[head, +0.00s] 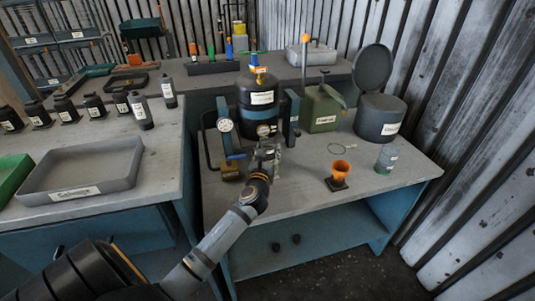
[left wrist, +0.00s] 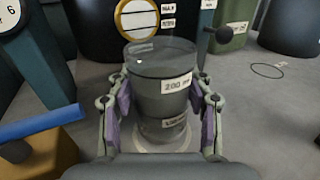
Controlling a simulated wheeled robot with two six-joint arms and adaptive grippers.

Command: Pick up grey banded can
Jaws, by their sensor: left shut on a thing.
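The grey banded can (left wrist: 165,90) stands upright between the fingers of my left gripper (left wrist: 160,112) in the left wrist view. It is dark grey and looks slightly see-through, with white labels and a pale band near its foot. The fingers press on both sides of it. In the head view my left gripper (head: 266,160) is over the right-hand bench, in front of the black blower housing, and mostly hides the can. I cannot tell whether the can touches the bench. My right gripper is out of view.
The black housing (head: 262,112) with gauges stands close behind. A brass valve with a blue lever (left wrist: 42,124) is close on the left. The bench front is clear.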

